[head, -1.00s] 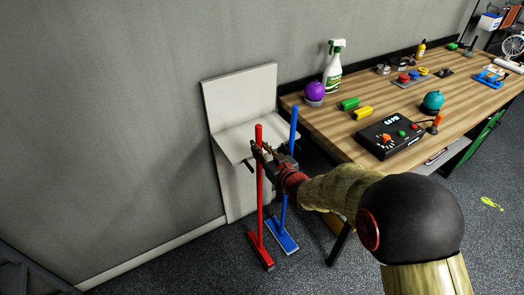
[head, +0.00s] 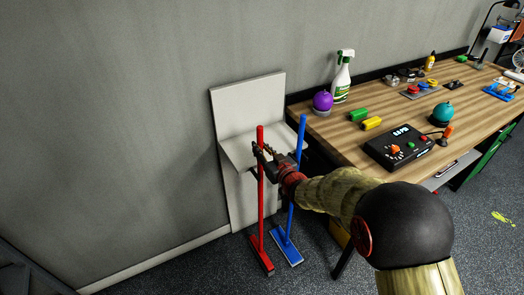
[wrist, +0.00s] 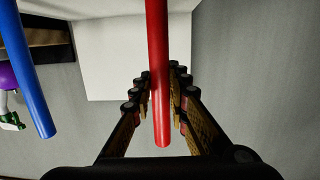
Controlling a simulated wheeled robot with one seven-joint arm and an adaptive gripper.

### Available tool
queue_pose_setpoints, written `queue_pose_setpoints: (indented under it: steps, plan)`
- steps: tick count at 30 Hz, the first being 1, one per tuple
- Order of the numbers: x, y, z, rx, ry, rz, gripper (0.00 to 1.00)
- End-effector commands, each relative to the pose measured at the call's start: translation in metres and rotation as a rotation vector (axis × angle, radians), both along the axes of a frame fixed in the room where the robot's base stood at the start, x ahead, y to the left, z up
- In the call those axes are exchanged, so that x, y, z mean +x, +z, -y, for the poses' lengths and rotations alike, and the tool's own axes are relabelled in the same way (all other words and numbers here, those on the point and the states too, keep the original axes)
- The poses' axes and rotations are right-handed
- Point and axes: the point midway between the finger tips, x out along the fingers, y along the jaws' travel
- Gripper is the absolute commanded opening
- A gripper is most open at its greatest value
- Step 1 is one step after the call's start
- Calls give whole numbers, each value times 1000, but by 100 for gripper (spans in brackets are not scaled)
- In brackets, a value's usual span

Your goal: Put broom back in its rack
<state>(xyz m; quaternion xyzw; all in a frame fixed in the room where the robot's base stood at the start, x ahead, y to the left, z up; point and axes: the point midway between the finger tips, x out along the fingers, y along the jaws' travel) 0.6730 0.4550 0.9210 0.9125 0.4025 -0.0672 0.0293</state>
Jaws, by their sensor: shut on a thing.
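The red broom (head: 261,200) stands roughly upright, its head low near the floor. My gripper (head: 260,152) is shut on its upper handle. In the wrist view, my fingers (wrist: 160,72) lie on either side of the red handle (wrist: 157,40). The rack (head: 248,101) is a white back panel with a shelf against the wall. The red handle shows in front of the shelf; I cannot tell whether they touch.
A wooden workbench (head: 345,130) stands right of the rack, holding a spray bottle (head: 342,78), a purple ball-shaped object (head: 322,100) and a black control box (head: 400,146). The grey floor left of the red broom is clear.

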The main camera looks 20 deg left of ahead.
Motion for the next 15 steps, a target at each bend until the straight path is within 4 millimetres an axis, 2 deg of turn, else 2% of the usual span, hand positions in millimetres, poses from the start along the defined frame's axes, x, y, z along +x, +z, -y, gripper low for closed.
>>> queue_pose_setpoints:
  steps: [15]
  plan:
    - [0,-3,0,2,0,3,0]
